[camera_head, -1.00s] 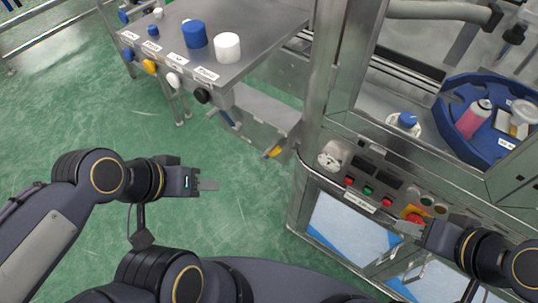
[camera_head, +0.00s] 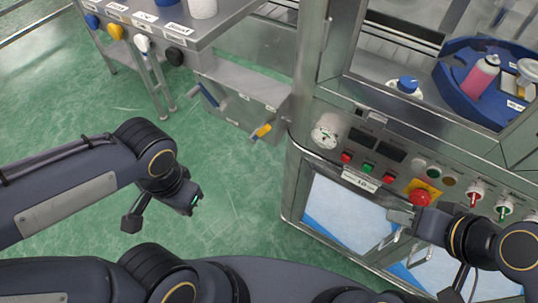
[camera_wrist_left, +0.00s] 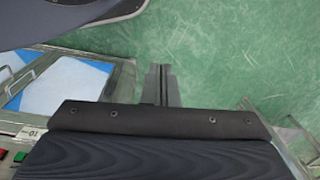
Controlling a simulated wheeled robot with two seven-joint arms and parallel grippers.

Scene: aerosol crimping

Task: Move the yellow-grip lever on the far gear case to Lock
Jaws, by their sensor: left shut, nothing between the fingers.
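The yellow-grip lever (camera_head: 262,131) sticks out from the right part of the grey metal gear case (camera_head: 245,103) under the table, its grip slanting down and left. A blue-grip lever (camera_head: 208,95) is on the same structure, further left. My left gripper (camera_head: 196,208) is left of and below the yellow grip in the head view, apart from it, its fingers mostly hidden. In the left wrist view its fingers (camera_wrist_left: 160,85) are shut together, empty, over green floor. My right gripper (camera_head: 402,234) is by the machine's front panel below the red button; its finger gap is unclear.
The machine's panel (camera_head: 375,165) with buttons and its steel post (camera_head: 310,70) stand right of the yellow lever. The table (camera_head: 225,14) with coloured knobs is above left. A blue tray (camera_head: 455,85) sits inside the machine. Green floor (camera_head: 220,150) is open left of the lever.

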